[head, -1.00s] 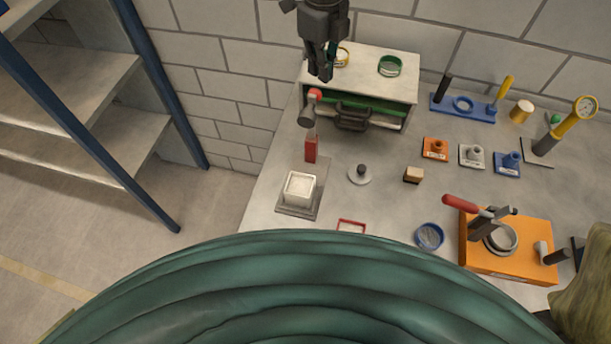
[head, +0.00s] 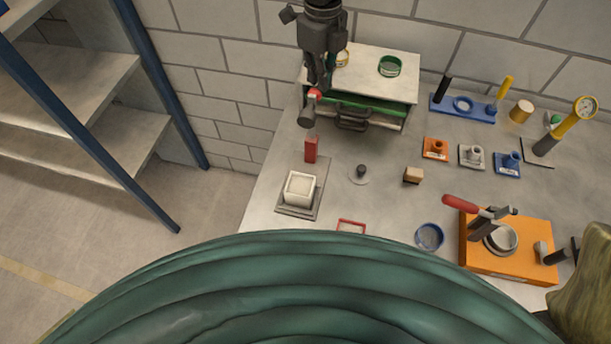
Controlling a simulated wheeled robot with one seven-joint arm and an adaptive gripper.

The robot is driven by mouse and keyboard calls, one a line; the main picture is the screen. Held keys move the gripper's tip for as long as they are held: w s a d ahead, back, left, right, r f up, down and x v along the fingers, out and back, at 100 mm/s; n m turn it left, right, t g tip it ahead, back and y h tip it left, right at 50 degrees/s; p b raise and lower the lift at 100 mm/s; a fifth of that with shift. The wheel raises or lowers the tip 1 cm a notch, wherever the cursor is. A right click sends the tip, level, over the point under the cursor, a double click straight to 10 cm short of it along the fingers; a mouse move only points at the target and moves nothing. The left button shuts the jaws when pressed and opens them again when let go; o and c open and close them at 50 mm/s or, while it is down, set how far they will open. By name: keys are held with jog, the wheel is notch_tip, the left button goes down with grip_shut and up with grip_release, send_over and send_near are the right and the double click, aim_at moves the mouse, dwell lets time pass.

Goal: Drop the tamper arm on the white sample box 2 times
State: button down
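The white sample box (head: 299,189), filled with pale material, sits on a grey base plate (head: 296,211) at the left of the bench. Behind it stands a red post (head: 311,150) carrying the tamper arm (head: 307,117), with a dark head and a red knob (head: 316,95). The arm is raised, its head clear of the box. My dark gripper (head: 318,88) comes down from the top and its fingertips are at the red knob, partly covering it. From here I cannot tell whether the fingers are closed on it.
A grey cabinet (head: 385,60) with a green-edged drawer and dark handle (head: 352,117) stands right beside my gripper. An orange base (head: 517,262) with a red-handled press, a blue dish (head: 429,237) and small blocks lie to the right. A small dark knob (head: 361,171) stands near the box.

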aim_at(314, 93)
jog(key=shift+s+a+p, duration=0.15)
jog(key=shift+s+a, duration=0.05)
jog(key=shift+s, duration=0.7)
jog(key=shift+s+a+p, duration=0.1)
jog(key=shift+s+a, duration=0.05)
jog(key=shift+s, duration=0.75)
jog(key=shift+s+a+p, duration=0.15)
jog(key=shift+s+a, duration=0.05)
jog(key=shift+s, duration=0.7)
notch_tip(314, 93, up, 8)
jog(key=p, duration=0.8)
